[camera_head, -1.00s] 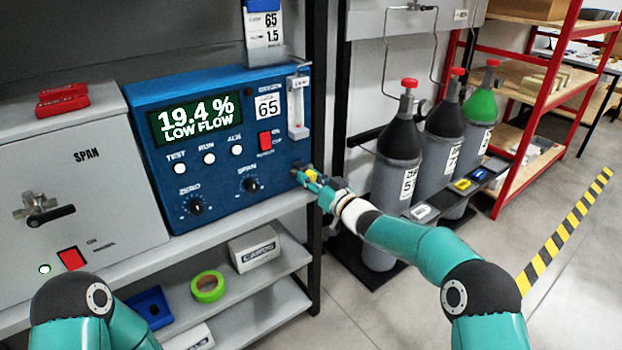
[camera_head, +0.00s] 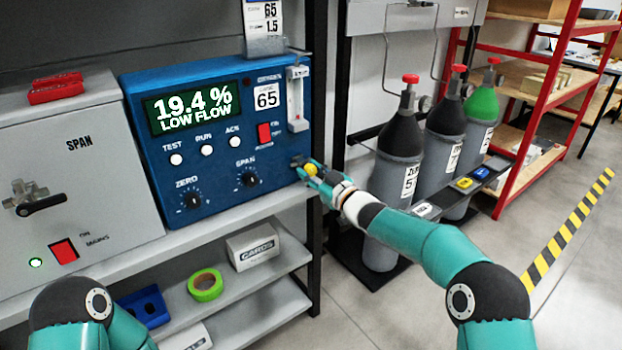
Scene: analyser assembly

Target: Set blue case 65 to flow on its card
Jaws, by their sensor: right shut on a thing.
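The blue case 65 (camera_head: 222,160) stands on the shelf, its display (camera_head: 195,106) reading "19.4 % LOW FLOW". A flow tube (camera_head: 297,98) is at its upper right.
The grey SPAN box (camera_head: 75,190) stands left of the case with a red block (camera_head: 56,91) on top. Green tape (camera_head: 205,285), a CARDS box (camera_head: 252,246) and a blue tray (camera_head: 145,307) lie on the shelves below. Gas cylinders (camera_head: 400,170) stand to the right of my right gripper.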

